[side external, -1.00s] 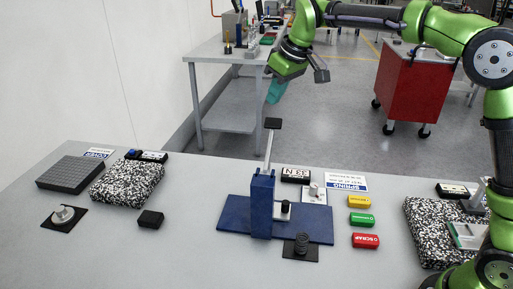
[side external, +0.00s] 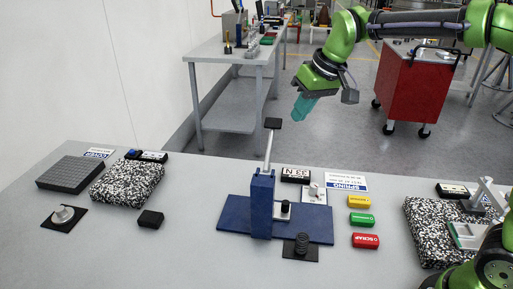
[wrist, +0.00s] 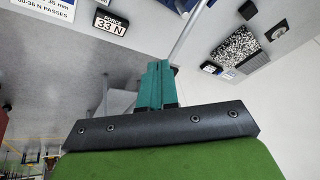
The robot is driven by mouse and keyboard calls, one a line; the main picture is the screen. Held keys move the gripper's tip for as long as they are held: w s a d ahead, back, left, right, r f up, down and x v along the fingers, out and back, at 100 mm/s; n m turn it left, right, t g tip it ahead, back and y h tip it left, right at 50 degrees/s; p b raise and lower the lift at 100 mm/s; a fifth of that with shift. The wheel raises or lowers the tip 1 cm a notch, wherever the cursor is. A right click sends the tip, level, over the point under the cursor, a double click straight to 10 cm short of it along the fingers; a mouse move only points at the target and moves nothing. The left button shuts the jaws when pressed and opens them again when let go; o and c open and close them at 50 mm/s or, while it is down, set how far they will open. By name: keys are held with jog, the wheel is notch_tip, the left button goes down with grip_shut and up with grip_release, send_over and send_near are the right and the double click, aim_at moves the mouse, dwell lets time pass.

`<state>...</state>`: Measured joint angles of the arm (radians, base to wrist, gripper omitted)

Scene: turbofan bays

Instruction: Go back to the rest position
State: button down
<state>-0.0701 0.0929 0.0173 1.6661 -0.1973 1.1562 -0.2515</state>
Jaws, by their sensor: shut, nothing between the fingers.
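My gripper (side external: 303,106) has teal fingers and hangs in the air above the far edge of the table, up and to the right of the lever of the blue press (side external: 262,205). The fingers are shut with nothing between them. In the wrist view the teal fingers (wrist: 156,84) lie side by side, and the press's silver lever rod (wrist: 190,30) passes just beyond their tips. In the side view my gripper is apart from the lever and its black end pad (side external: 273,123).
The table holds a dark grid block (side external: 70,174), two speckled pads (side external: 127,184), a black block (side external: 150,219), a spring on a plate (side external: 301,246), and yellow, green and red blocks (side external: 365,240). A red cart (side external: 415,88) and a bench (side external: 225,50) stand behind.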

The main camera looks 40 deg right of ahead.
jog(key=s+d+f+m+t, duration=0.1)
jog(key=s+m, duration=0.1)
jog(key=s, duration=0.8)
jog(key=s+d+f+m+t, duration=0.1)
jog(key=s+f, duration=0.1)
jog(key=s, duration=0.8)
jog(key=shift+s+d+f+m+t, duration=0.2)
jog(key=shift+d+m+t, duration=0.1)
jog(key=shift+m, duration=0.1)
